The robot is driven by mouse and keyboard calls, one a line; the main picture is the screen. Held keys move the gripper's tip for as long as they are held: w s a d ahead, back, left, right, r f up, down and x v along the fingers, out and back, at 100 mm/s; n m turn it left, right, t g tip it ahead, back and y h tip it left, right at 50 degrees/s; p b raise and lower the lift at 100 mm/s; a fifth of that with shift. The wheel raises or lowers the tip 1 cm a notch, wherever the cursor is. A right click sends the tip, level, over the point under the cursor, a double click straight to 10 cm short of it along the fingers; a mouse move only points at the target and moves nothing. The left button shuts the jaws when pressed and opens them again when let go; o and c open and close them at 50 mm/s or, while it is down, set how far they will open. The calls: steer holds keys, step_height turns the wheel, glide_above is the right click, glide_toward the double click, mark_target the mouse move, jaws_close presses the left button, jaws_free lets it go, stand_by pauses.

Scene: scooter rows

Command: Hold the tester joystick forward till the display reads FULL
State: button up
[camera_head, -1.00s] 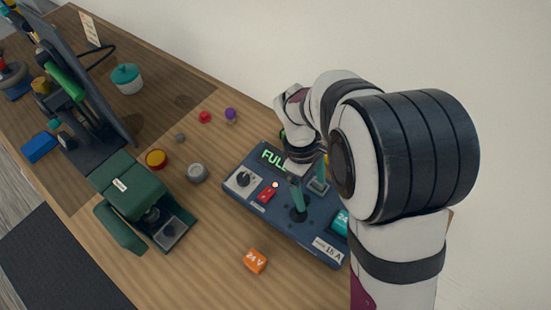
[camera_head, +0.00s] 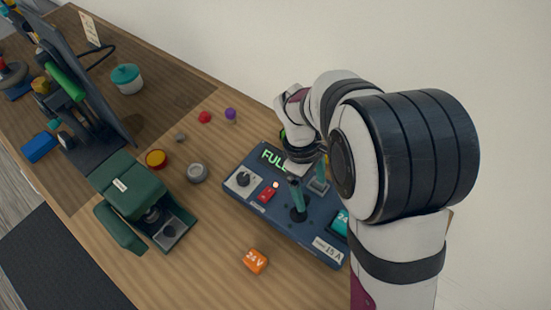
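The tester (camera_head: 262,207) is a dark blue panel on the wooden bench, right of centre. Its display (camera_head: 273,158) shows green letters reading "FUL"; the right end of the word is hidden behind my arm. The teal joystick (camera_head: 298,197) stands on a dark round base on the panel and leans a little toward the display. My gripper is behind my arm's wrist, near the display and the joystick. Its fingertips cannot be made out, so I cannot tell whether they touch the joystick.
A dark green device (camera_head: 135,185) stands left of the tester. A grey knob (camera_head: 197,172), a yellow-red cap (camera_head: 156,159) and a teal-lidded jar (camera_head: 127,79) stand on the bench. Bare wood lies between them.

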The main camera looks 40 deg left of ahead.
steer(key=shift+s, duration=1.85)
steer(key=shift+r, duration=0.1)
steer(key=d+v, duration=0.1)
steer(key=v, duration=0.5)
steer(key=shift+d+r, duration=0.25)
steer(key=shift+r, duration=0.25)
